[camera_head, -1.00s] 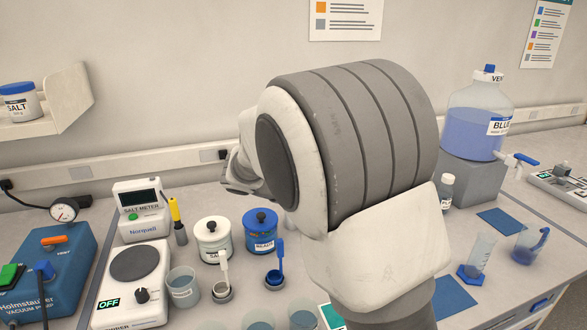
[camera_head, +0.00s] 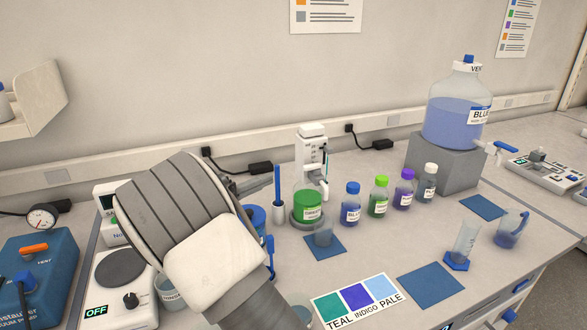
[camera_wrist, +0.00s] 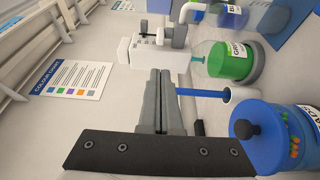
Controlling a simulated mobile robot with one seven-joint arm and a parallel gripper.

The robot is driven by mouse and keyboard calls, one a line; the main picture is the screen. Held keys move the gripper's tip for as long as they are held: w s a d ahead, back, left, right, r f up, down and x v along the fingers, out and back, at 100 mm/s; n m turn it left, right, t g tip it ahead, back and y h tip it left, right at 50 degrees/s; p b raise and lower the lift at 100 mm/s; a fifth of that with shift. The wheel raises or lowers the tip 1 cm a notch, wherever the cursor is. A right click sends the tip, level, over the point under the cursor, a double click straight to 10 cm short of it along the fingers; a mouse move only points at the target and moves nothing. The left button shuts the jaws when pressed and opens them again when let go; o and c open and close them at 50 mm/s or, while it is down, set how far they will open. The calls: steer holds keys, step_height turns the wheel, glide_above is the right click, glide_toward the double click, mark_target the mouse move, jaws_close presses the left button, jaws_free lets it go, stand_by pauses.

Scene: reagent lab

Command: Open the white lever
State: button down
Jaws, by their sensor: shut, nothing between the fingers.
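A white tower-shaped device (camera_head: 312,150) stands near the back wall, with a small pale spout-like part (camera_head: 322,183) on its front. I cannot tell for certain which part is the white lever. In the wrist view the white device (camera_wrist: 172,62) lies beyond my fingertips, with dark and grey fittings on it. A green-filled jar (camera_head: 308,206) stands at its foot and also shows in the wrist view (camera_wrist: 228,62). My gripper (camera_wrist: 160,72) is shut and empty, apart from the device. In the head view its dark fingers (camera_head: 262,183) show left of the device, partly hidden by my arm.
A blue stick in a white holder (camera_head: 278,195) stands close to my gripper. A blue-lidded jar (camera_wrist: 285,138) is near it in the wrist view. Several capped bottles (camera_head: 378,197) stand right of the device. A large blue carboy (camera_head: 455,115) sits further right.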

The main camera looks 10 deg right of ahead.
mark_target(304, 164)
steer(key=shift+d, duration=0.1)
steer(key=p+x, duration=0.1)
steer(key=x, duration=0.9)
steer(key=shift+s+f+t+b, duration=0.15)
steer(key=shift+t+b, duration=0.15)
steer(key=shift+b, duration=0.15)
